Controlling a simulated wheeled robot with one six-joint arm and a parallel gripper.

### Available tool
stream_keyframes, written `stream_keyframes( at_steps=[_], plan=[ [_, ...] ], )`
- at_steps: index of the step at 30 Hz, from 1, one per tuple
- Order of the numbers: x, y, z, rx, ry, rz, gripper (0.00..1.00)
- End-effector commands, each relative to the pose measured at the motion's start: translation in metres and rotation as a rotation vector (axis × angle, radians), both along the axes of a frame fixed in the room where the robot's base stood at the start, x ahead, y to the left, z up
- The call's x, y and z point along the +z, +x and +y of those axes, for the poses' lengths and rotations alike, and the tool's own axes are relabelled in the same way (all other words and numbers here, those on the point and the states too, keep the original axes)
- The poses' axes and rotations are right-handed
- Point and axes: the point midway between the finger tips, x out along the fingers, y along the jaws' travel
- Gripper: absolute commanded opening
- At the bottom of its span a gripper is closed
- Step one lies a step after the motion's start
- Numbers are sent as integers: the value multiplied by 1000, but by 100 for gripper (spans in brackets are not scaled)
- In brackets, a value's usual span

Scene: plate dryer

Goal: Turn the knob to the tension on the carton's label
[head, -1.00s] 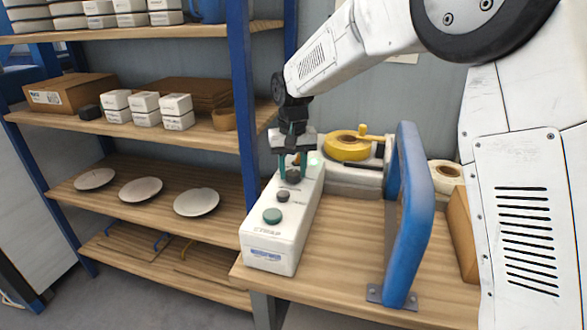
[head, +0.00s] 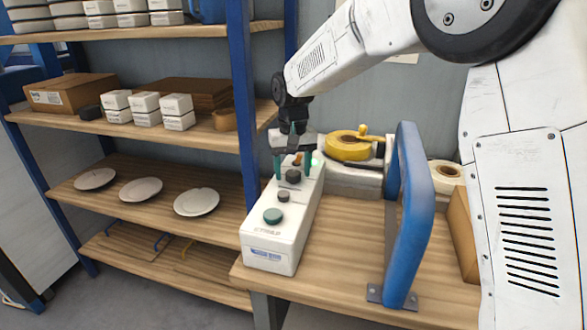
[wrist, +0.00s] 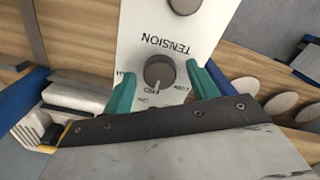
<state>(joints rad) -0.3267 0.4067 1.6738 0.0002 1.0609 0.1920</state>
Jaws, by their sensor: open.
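A white control box (head: 268,232) stands on the bench with a dark grey tension knob (head: 293,176) near its far end. In the wrist view the knob (wrist: 159,72) sits below the printed word TENSION, and a light mark shows at its lower edge. Small setting words around it are partly hidden and too small to read surely. My gripper (head: 293,179) is open, with one green finger on each side of the knob and visible gaps. A brown carton (head: 72,92) with a pale label lies on the middle shelf; its writing is unreadable.
A blue frame (head: 412,215) stands to the right. A yellow tape roll (head: 349,146) is behind. Plates (head: 196,202) lie on the left shelf.

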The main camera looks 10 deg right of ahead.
Motion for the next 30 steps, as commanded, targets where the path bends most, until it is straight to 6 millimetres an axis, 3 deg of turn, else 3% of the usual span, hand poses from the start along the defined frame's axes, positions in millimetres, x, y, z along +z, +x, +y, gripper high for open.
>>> stream_keyframes(
  at_steps=[5,16,30],
  plan=[
    [12,0,0,0,0,-2,59],
    [70,0,0,0,0,-1,59],
    [78,-1,1,1,0,0,59]
  ],
)
